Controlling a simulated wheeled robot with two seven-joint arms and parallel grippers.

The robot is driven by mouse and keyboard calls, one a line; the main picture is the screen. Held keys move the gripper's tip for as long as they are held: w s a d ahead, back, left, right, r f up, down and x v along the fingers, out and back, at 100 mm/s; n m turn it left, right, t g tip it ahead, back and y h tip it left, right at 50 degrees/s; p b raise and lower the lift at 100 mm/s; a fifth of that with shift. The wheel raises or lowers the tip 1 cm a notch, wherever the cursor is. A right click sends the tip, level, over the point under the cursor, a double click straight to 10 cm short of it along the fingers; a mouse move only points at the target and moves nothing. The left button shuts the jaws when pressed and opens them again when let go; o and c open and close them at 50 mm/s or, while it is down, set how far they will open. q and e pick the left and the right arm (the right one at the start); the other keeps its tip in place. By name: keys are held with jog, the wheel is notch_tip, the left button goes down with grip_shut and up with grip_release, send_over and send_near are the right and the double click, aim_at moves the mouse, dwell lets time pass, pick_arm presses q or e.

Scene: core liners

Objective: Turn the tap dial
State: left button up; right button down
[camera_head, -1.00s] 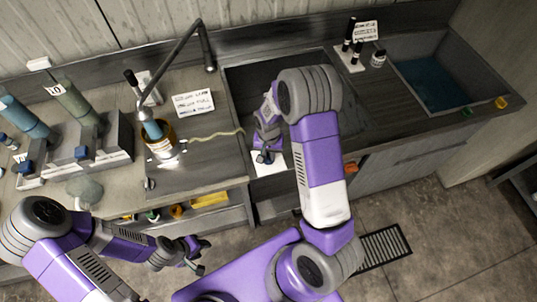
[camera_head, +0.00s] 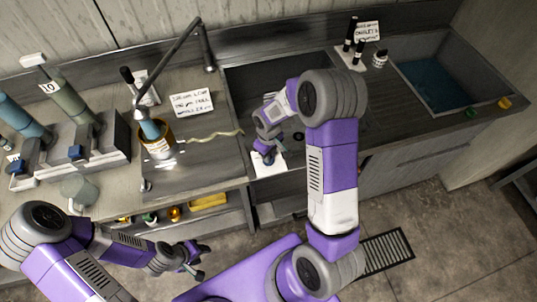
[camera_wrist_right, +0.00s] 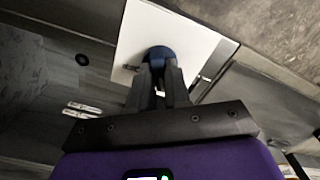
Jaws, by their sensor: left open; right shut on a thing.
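The tap dial is a dark blue knob (camera_wrist_right: 159,54) on a white plate (camera_wrist_right: 196,42) in the right wrist view. The plate (camera_head: 277,168) also shows in the head view at the counter's front. My right gripper (camera_wrist_right: 160,70) is shut on the dial, its two dark fingers meeting around the knob. In the head view my right gripper (camera_head: 266,154) reaches down onto the plate, and the knob is mostly hidden. My left gripper (camera_head: 197,262) is open and empty, low in front of the counter.
A tall grey spout (camera_head: 177,50) arches over the counter left of the dark basin (camera_head: 285,85). A copper-coloured cup (camera_head: 158,148), a rack with cylinders (camera_head: 95,150) and a glass mug (camera_head: 80,190) stand left. A blue-bottomed sink (camera_head: 435,85) lies right.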

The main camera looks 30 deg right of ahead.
jog(key=shift+n, duration=1.9)
jog(key=c, duration=1.1)
grip_release()
jog(key=shift+r, duration=0.1)
notch_tip(320, 180, up, 7)
jog(key=shift+r, duration=0.2)
